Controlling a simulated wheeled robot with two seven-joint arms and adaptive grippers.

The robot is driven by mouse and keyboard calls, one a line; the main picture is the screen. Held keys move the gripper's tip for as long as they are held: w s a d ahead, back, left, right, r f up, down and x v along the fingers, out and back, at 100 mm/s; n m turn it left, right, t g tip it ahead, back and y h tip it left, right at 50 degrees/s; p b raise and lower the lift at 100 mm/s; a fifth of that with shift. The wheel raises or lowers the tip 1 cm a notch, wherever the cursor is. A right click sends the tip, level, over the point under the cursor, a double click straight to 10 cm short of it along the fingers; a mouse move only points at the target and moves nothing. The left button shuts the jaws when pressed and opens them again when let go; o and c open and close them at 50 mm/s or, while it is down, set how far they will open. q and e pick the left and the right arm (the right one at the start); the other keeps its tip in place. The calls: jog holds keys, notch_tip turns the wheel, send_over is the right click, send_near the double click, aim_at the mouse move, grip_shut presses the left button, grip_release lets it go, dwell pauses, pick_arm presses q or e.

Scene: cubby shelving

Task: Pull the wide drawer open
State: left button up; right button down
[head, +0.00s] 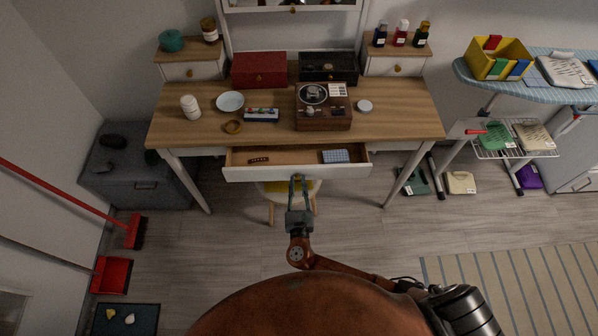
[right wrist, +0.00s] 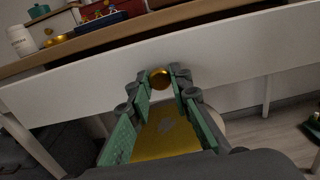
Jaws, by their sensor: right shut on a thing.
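The wide drawer (head: 300,172) under the wooden table top is pulled partly out, with its white front towards me. A small brown item and a blue checked item lie inside it. The drawer's round brass knob (right wrist: 159,78) sits on the white front in the right wrist view. My right gripper (head: 298,182) reaches the middle of the drawer front, and its fingertips are closed around the knob. In the right wrist view the fingertips (right wrist: 159,82) stand on both sides of the knob. My left gripper does not show.
A turntable (head: 323,118), white plate (head: 230,102) and other small items stand on the table top (head: 395,120). A stool (head: 270,198) with a yellow seat is below the drawer. A grey chest (head: 135,170) stands left, an ironing board (head: 530,75) right.

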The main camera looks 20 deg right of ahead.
pick_arm(q)
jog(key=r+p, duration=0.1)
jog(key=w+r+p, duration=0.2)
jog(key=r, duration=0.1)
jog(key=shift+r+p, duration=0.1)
jog(key=shift+p, duration=0.2)
pick_arm(e)
jog(key=v, duration=1.2)
jog(key=shift+s, duration=0.3)
jog(key=shift+a, duration=0.15)
jog(key=c, duration=1.8)
grip_release()
jog(key=shift+o, duration=0.2)
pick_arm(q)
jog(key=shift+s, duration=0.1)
pick_arm(e)
jog(key=v, duration=0.7)
jog(key=shift+s, duration=0.2)
jog(key=shift+r, duration=0.1)
